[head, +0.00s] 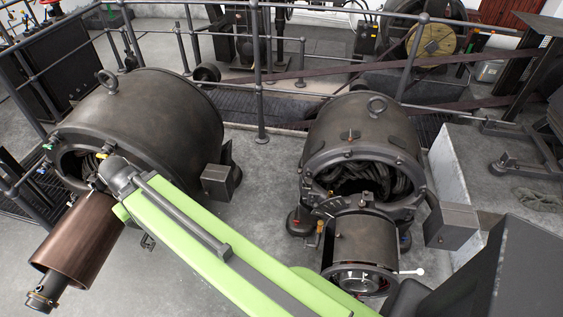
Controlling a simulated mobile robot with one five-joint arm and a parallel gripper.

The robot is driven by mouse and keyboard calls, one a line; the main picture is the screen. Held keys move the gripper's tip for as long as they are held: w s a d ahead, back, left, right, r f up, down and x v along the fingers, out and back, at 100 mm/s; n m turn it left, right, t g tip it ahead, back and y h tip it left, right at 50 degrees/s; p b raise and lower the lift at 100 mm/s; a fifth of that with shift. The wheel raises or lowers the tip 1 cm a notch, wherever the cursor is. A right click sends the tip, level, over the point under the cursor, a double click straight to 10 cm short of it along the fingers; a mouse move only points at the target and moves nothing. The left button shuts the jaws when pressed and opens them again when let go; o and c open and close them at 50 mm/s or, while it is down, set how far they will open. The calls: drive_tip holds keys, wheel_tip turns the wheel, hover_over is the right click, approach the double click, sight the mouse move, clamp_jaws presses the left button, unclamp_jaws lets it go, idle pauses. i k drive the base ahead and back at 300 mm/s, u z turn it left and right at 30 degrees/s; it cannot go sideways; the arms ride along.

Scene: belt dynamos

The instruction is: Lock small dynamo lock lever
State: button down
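The smaller dynamo (362,128) stands right of centre, a dark metal drum with a lifting ring on top and its open end facing me. A cylinder (366,240) projects from that end toward me. A thin lever with a pale round knob (420,272) sticks out to the right at the cylinder's front. A small reddish lever or bolt (350,136) shows on the drum's front top. I cannot tell which is the lock lever or whether it is locked. My green arm reaches up-left across the view, ending over the larger dynamo's front. My gripper cannot be made out.
The larger dynamo (150,115) stands at left with a copper-coloured cylinder (82,238) in front. Railings (262,75) run behind both machines. Grey boxes (216,180) and (450,224) flank the dynamos' sides. Bare floor (258,215) lies between the dynamos.

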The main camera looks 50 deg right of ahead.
sight(300, 171)
drive_tip(key=u, duration=0.1)
drive_tip(key=i, duration=0.35)
drive_tip(key=z, duration=0.9)
